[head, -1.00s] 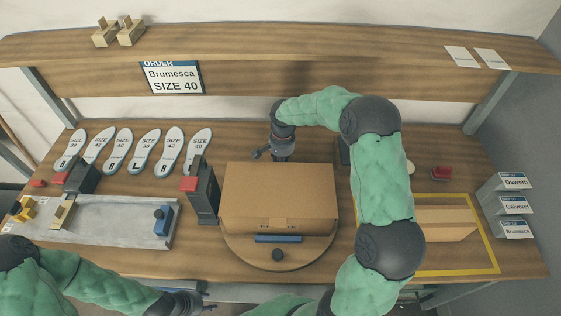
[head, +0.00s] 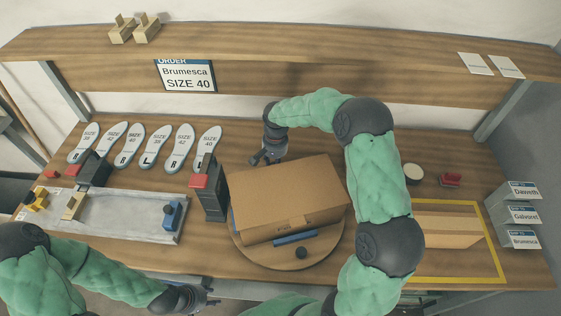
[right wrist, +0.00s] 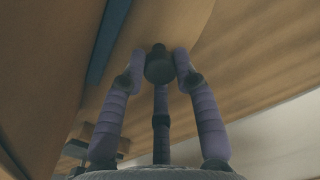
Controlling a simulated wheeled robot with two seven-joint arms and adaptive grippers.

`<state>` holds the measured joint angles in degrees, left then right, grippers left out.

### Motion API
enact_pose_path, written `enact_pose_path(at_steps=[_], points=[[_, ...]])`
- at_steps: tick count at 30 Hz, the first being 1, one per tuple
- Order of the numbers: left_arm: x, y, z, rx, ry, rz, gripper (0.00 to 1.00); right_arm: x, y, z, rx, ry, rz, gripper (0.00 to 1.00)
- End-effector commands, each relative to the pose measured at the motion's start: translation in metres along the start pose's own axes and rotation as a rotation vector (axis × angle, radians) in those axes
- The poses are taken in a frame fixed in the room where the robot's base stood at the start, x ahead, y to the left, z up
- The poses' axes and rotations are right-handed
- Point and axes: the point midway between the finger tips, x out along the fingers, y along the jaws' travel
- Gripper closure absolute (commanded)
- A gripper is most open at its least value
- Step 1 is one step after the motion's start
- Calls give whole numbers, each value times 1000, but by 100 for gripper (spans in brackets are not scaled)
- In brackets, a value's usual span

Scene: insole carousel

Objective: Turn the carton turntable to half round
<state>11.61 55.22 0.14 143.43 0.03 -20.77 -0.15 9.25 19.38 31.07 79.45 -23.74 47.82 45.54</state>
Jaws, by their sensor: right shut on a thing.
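The brown carton (head: 285,195) is closed and lies on the round wooden turntable (head: 275,258), turned at an angle to the table edge. A blue strip (head: 296,238) and a dark knob (head: 301,253) are on the turntable's near side. My right gripper (head: 264,158) is behind the carton's far left corner. In the right wrist view its fingers (right wrist: 160,68) are shut around another dark knob (right wrist: 159,64), with a blue strip (right wrist: 108,42) beside it. My left gripper (head: 208,296) is at the table's front edge, empty, its small fingertips apart.
A dark post with a red top (head: 208,192) stands close to the turntable's left side. A grey fixture tray (head: 125,215) and several insoles (head: 150,147) are further left.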

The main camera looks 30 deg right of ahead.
Motion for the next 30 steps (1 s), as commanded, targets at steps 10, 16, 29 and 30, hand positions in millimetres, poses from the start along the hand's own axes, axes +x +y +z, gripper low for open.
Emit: enact_pose_path(at_steps=[10, 16, 29, 30], points=[[-5, 2, 0, 0, 0, 0, 60, 1, -24, 16, -175, -10, 0, 100], [-8, 3, 0, 0, 0, 0, 60, 2, -36, 26, -274, -15, 1, 100], [-13, 5, 0, 0, 0, 0, 60, 3, -59, 52, -489, -26, 0, 100], [-13, 5, 0, 0, 0, 0, 60, 3, -60, 54, -508, -27, 0, 100]])
